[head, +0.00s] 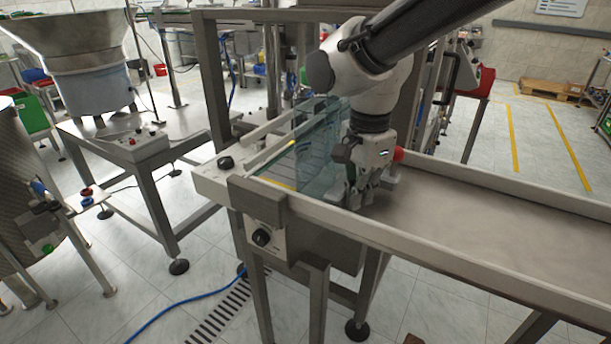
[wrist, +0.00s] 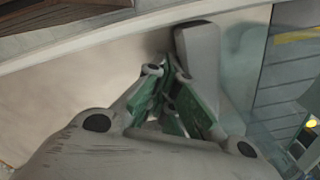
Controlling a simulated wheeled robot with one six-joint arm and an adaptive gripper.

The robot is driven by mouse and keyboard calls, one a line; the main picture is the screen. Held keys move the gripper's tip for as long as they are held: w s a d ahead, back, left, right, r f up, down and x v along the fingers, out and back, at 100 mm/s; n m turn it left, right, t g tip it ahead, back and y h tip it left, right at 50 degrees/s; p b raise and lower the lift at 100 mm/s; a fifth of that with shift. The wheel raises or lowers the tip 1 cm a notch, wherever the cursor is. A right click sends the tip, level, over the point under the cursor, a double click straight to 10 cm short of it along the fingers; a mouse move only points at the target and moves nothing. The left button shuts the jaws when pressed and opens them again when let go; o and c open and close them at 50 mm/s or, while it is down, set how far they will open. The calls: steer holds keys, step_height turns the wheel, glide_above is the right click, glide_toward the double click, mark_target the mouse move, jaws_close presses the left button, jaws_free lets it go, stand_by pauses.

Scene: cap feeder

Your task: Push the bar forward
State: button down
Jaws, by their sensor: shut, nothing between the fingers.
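A grey bar (wrist: 198,62) with a rounded end shows in the wrist view, lying across the channel between the pale tray floor and the glass side. My gripper (wrist: 172,75) is shut and empty, its green-padded fingers close together beside the bar's left face. I cannot tell whether the fingertips touch the bar. In the head view my gripper (head: 357,197) points down into the channel next to the glass guard. The gripper hides most of the bar there; a light grey piece to its right may be its end.
A clear glass guard (head: 318,150) stands left of my gripper. The long tray floor (head: 490,222) to the right is empty, between raised rails (head: 450,258). A red knob (head: 398,154) is close behind my gripper. A control box with a black knob (head: 262,237) hangs at the front.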

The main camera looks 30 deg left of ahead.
mark_target(332, 138)
steer(key=a, duration=0.8)
steer(key=shift+s+a, duration=0.25)
steer(key=shift+a, duration=0.05)
steer(key=shift+d+r, duration=0.4)
steer(key=shift+r, duration=1.25)
steer(key=shift+d+r, duration=0.4)
steer(key=shift+r, duration=1.3)
steer(key=shift+d+r, duration=0.4)
steer(key=shift+r, duration=1.25)
steer(key=shift+a, duration=0.1)
